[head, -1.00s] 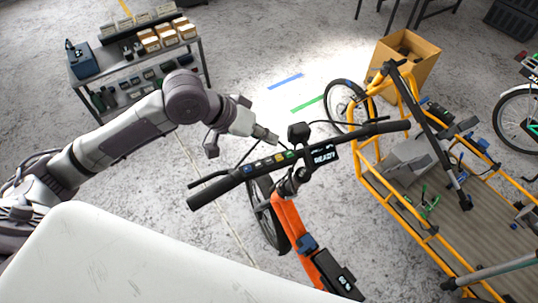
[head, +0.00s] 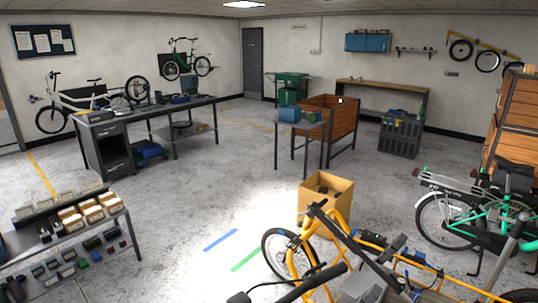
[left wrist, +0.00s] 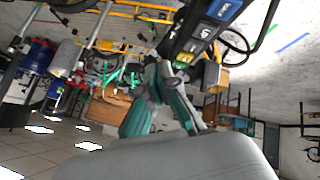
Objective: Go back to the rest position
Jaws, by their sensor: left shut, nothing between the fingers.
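My left gripper (left wrist: 160,88) shows in the left wrist view, its fingers closed together with nothing held. In the head view only part of the bike's dark handlebar (head: 312,284) shows at the bottom edge. Neither arm shows in the head view, and my right gripper is in no view.
A yellow cargo bike (head: 300,262) stands at the lower right with a cardboard box (head: 325,207) behind it. A shelf with small boxes (head: 70,240) is at left. Workbenches (head: 150,110) and a wooden crate cart (head: 330,118) stand farther back. Open floor lies between.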

